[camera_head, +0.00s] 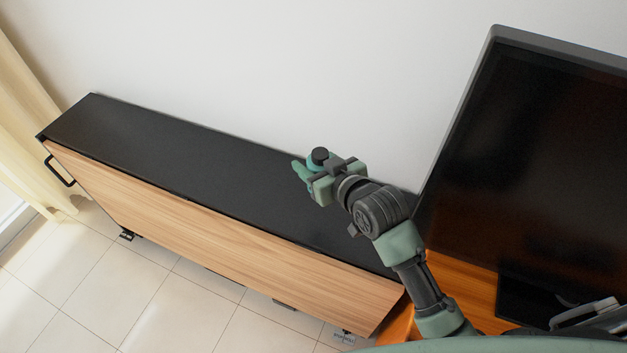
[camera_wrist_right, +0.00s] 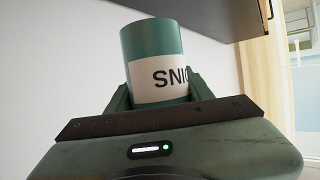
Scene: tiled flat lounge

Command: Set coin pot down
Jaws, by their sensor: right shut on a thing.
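The coin pot is a teal-green cylinder with a white label and dark letters; it fills the middle of the right wrist view (camera_wrist_right: 153,48). In the head view the pot (camera_head: 319,156) shows as a small round shape with a dark top between my right fingers. My right gripper (camera_head: 311,168) is shut on it, over the black cabinet top (camera_head: 185,150) near its right part. In the wrist view wall shows between the pot's end and the dark surface. My left gripper is not in view.
The cabinet has a wood front (camera_head: 200,220) and its top is bare left of my gripper. A white wall stands behind it. A large dark screen (camera_head: 540,170) stands at the right on an orange-brown wooden surface (camera_head: 465,285). A curtain (camera_head: 25,120) hangs at the left.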

